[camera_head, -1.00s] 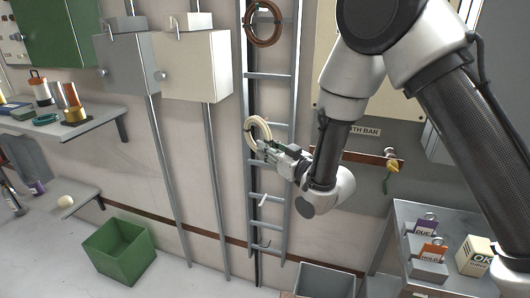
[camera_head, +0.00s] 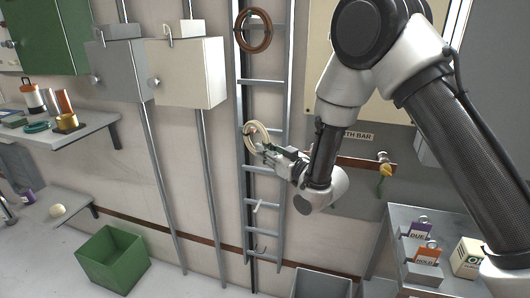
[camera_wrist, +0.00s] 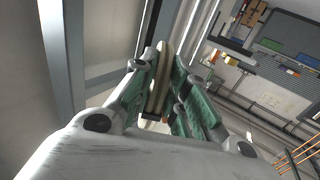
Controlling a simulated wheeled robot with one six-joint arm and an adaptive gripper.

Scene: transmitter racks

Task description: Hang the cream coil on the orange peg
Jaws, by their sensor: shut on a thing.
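The cream coil (camera_head: 249,136) is a pale ring, held roughly upright in front of the grey ladder-like rack (camera_head: 262,82) in the head view. My gripper (camera_head: 268,151) is shut on its lower right side. In the wrist view, the coil (camera_wrist: 163,78) stands edge-on between the green fingers of my gripper (camera_wrist: 163,95). I cannot make out the orange peg for certain; the coil and gripper cover part of the rack. I cannot tell whether the coil touches a peg.
A brown coil (camera_head: 240,40) hangs higher on the rack. A pale hook (camera_head: 258,205) and a dark hook (camera_head: 260,250) are below. Grey and cream boxes (camera_head: 185,75) are on the wall at left. A copper bar (camera_head: 355,162) is at right. A green bin (camera_head: 112,260) stands lower left.

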